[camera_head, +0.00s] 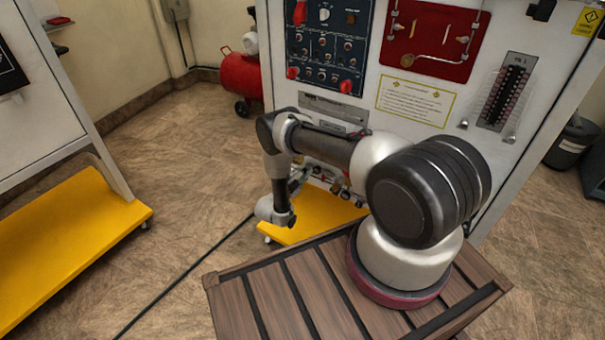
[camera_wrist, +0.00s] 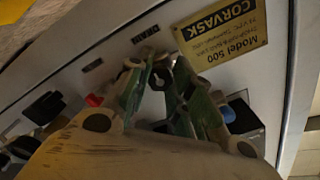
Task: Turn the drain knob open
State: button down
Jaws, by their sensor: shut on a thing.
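My gripper (camera_wrist: 164,66) shows in the wrist view with its green-grey fingers closed together at the panel's face. It is shut on a small part between the fingertips, which I take to be the drain knob; the fingers hide most of it, so its angle cannot be told. In the head view my gripper (camera_head: 301,179) is low at the front of the white trainer panel (camera_head: 366,138), partly behind my own arm. The knob cannot be made out there.
In the wrist view, a yellow CORVASK plate (camera_wrist: 238,34) is above the fingers. Black knobs (camera_wrist: 45,107) and a red part (camera_wrist: 93,100) are at left; a black box (camera_wrist: 243,118) is close at right. The trainer's yellow base (camera_head: 312,216) is below.

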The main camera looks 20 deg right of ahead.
jog(key=shift+a, duration=0.1)
jog(key=c, duration=1.2)
grip_release()
jog(key=shift+c, duration=0.2)
jog(key=shift+a, duration=0.1)
jog(key=v, duration=1.2)
jog(key=shift+f, duration=0.1)
